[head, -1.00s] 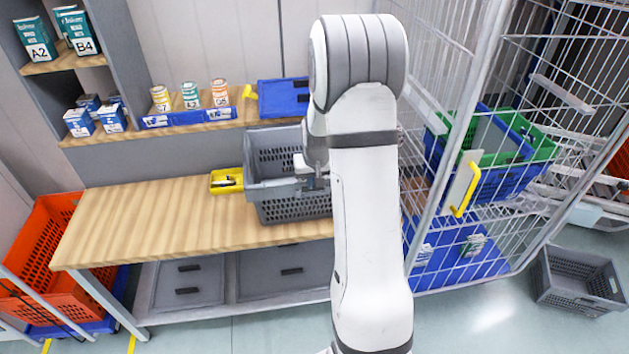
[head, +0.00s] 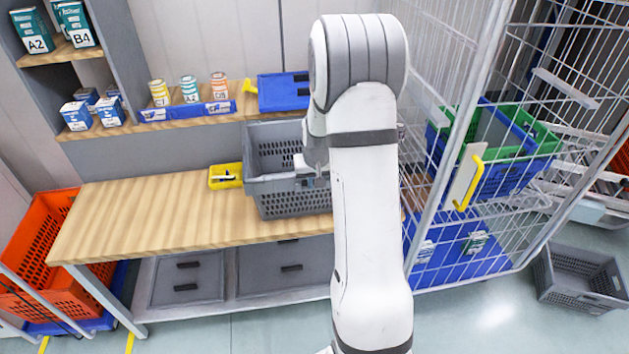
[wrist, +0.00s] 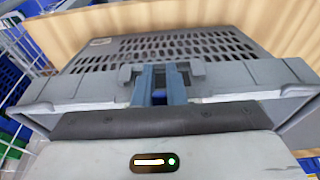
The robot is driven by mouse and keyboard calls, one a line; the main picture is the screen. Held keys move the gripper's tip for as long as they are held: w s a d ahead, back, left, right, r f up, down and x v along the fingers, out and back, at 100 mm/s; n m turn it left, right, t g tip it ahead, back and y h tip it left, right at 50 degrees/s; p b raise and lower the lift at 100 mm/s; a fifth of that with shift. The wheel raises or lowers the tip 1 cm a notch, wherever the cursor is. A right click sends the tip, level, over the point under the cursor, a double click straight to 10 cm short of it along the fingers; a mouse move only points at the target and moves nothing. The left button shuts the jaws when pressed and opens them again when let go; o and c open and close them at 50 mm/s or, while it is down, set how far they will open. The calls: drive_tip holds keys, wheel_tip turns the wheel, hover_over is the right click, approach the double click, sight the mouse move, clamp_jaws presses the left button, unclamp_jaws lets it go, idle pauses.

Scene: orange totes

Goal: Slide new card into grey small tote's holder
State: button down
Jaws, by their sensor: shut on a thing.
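A grey small tote (head: 285,206) with perforated walls stands on the wooden bench, partly behind my arm. Its grey rim and wall fill much of the wrist view (wrist: 235,82). A grey holder with raised side tabs (wrist: 196,72) sits on the near side of the tote. My gripper (wrist: 161,74) is at this holder, its two blue-grey fingers close together between the tabs. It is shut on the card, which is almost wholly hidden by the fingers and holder. I cannot tell how deep the card sits. In the head view my arm covers most of the gripper.
A yellow bin (head: 226,177) stands left of the tote on the bench (head: 150,215). A shelf with tins and a blue tote (head: 284,92) is behind. A wire cage (head: 455,130) stands close on the right. The bench's left part is clear.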

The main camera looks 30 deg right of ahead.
drive_tip(key=shift+f, duration=0.3)
drive_tip(key=c, duration=1.4)
unclamp_jaws()
drive_tip(key=shift+c, duration=0.2)
drive_tip(key=shift+w, duration=0.1)
drive_tip(key=s+a+r+n+b, duration=0.1)
drive_tip(key=s+a+r, duration=0.45)
drive_tip(key=r, duration=0.25)
drive_tip(key=s+a+r+b, duration=0.1)
drive_tip(key=s+a+r, duration=0.3)
drive_tip(key=s+r, duration=0.3)
drive_tip(key=s+a+r+n, duration=0.1)
drive_tip(key=s+a, duration=0.2)
drive_tip(key=s, duration=0.4)
drive_tip(key=s+a+r+n, duration=0.1)
drive_tip(key=s+a+r, duration=0.1)
drive_tip(key=s, duration=0.5)
drive_tip(key=shift+s+a+t+y+p, duration=0.2)
drive_tip(key=shift+a+t+y+p, duration=0.15)
drive_tip(key=shift+a, duration=0.5)
